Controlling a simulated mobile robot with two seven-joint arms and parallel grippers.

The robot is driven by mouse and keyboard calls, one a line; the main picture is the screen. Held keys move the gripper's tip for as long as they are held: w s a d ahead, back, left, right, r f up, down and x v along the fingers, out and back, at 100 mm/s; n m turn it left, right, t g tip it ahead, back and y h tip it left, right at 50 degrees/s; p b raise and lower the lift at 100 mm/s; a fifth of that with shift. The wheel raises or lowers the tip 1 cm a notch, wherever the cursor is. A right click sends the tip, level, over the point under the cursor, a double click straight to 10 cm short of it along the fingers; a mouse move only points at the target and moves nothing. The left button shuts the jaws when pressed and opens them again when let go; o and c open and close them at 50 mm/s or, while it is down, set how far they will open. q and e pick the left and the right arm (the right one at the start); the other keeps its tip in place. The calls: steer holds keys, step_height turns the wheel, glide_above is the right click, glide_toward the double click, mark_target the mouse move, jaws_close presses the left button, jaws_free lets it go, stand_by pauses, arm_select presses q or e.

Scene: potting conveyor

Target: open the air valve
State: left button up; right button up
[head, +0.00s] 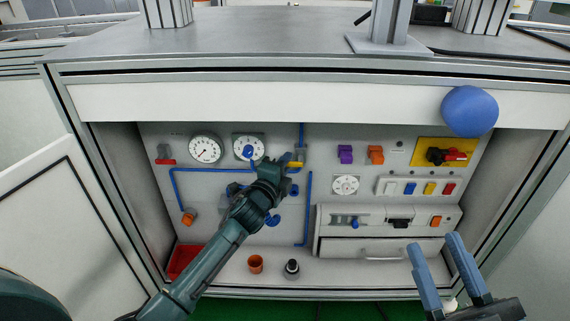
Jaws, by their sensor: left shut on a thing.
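The handle lies roughly sideways. My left gripper (284,168) is at this handle and shut on it. The gripper and wrist hide the handle's left part and some of the panel behind. My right gripper (443,262) is at the lower right, in front of the cabinet, with its two blue fingers apart and nothing between them.
A red switch on a yellow plate (447,153), a drawer (380,248) and coloured buttons are to the right. A blue ball (469,111) shows at the upper right.

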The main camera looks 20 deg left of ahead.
arm_select(q)
jaws_close()
steer(key=shift+r, duration=0.1)
